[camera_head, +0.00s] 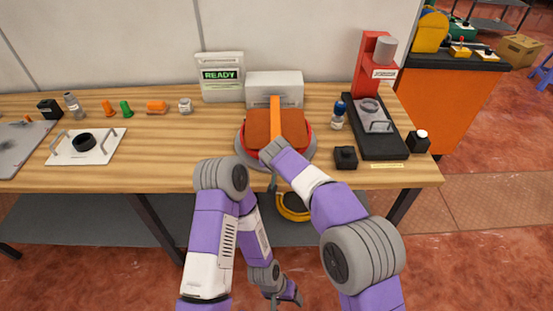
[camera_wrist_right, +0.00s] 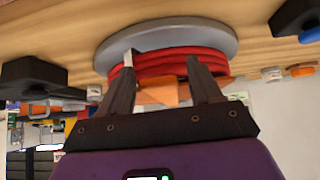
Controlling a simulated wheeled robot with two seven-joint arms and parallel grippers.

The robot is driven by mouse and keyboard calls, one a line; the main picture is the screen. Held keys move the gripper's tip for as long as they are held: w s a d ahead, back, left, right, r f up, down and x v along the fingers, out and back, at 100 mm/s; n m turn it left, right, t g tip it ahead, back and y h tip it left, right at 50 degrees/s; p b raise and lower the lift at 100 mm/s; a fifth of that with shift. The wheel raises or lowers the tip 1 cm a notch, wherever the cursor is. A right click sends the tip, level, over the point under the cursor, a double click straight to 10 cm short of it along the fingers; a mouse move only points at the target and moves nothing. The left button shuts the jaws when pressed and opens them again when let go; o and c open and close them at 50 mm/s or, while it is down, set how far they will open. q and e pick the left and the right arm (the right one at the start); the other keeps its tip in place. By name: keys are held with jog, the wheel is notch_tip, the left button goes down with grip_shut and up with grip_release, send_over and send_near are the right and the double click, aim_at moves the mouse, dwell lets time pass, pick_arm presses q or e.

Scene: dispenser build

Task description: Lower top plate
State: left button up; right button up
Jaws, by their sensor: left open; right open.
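Which piece is the top plate I cannot tell for sure. A white plate (camera_head: 60,147) with two handles and a black ring lies on the left of the bench. A similar grey plate (camera_head: 381,127) with handles sits on the black base of the red press. My right gripper (camera_wrist_right: 160,61) is open at the red round stack (camera_wrist_right: 168,64), which stands on a grey disc. An orange piece (camera_wrist_right: 157,92) shows between its fingers; contact is unclear. My left gripper (camera_head: 289,297) is open and empty, low in front of the bench.
The red press (camera_head: 370,65) stands at the back right. A READY display (camera_head: 222,77) and a white box (camera_head: 274,88) stand behind the stack. Small black blocks (camera_head: 345,157) and a blue-topped bottle (camera_head: 339,112) stand close by. The bench (camera_head: 170,170) is clear left of the stack.

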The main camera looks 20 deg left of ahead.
jog(key=p+v, duration=0.1)
jog(key=v, duration=0.6)
jog(key=shift+s+r, duration=0.1)
jog(key=shift+s, duration=0.05)
